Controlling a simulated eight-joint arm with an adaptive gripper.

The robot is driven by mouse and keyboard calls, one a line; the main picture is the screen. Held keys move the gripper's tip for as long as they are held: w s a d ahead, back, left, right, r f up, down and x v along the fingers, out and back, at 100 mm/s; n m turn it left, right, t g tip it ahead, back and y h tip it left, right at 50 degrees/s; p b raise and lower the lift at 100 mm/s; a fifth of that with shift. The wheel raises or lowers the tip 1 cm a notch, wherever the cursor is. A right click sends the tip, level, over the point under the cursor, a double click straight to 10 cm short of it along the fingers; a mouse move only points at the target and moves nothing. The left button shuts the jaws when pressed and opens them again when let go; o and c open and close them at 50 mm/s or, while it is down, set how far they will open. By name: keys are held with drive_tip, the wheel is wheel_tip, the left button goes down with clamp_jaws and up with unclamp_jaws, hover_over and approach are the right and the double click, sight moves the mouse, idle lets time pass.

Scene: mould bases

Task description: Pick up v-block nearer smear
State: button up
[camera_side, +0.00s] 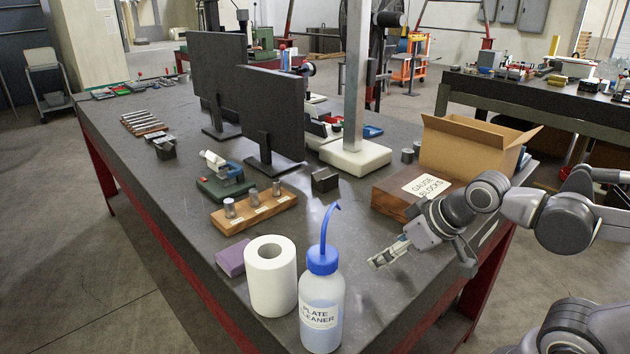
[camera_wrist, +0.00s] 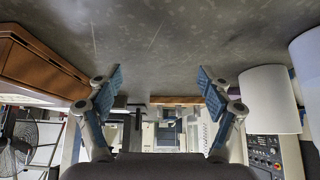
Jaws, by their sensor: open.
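A small dark block that looks like a v-block (camera_side: 325,180) sits on the dark table, right of the near black screen's foot. A second dark block with a notched top (camera_side: 165,148) stands farther back at the left, near a row of metal pieces. I cannot make out for certain a smear beside either one. My gripper (camera_side: 388,254) is open and empty, above the table at the front right, apart from both blocks. In the wrist view its two fingers (camera_wrist: 160,84) are spread wide with nothing between them.
A wash bottle (camera_side: 321,305) and a white roll (camera_side: 271,280) stand left of my gripper. A wooden box (camera_side: 395,193) lies behind it, beside an open carton (camera_side: 470,150). A wooden pin stand (camera_side: 255,211) and black screens (camera_side: 272,112) stand farther back. Bare tabletop lies between.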

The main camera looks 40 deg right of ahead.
drive_tip(key=shift+r, duration=0.1)
drive_tip(key=w+d+r+n+g+h, duration=0.1)
drive_tip(key=w+d+r+n+g, duration=0.1)
drive_tip(key=w+r+n, duration=0.35)
drive_tip(key=w+d+r+n+g+h, duration=0.1)
drive_tip(key=w+d+r+n, duration=0.1)
drive_tip(key=w+r, duration=0.65)
drive_tip(key=n+g+h, duration=0.2)
drive_tip(key=n+g, duration=0.2)
drive_tip(key=n, duration=0.6)
hover_over(325, 175)
drive_tip(key=a, duration=0.5)
wheel_tip(325, 175, down, 7)
drive_tip(key=shift+h, duration=0.3)
drive_tip(key=shift+s+x, duration=0.15)
drive_tip(key=shift+x, duration=1.55)
drive_tip(key=shift+s+x, duration=0.15)
drive_tip(key=shift+x, duration=1.6)
drive_tip(key=shift+s+x, duration=0.2)
drive_tip(key=shift+x, duration=1.5)
drive_tip(key=shift+d+r, duration=0.1)
drive_tip(key=shift+r, duration=0.05)
clamp_jaws()
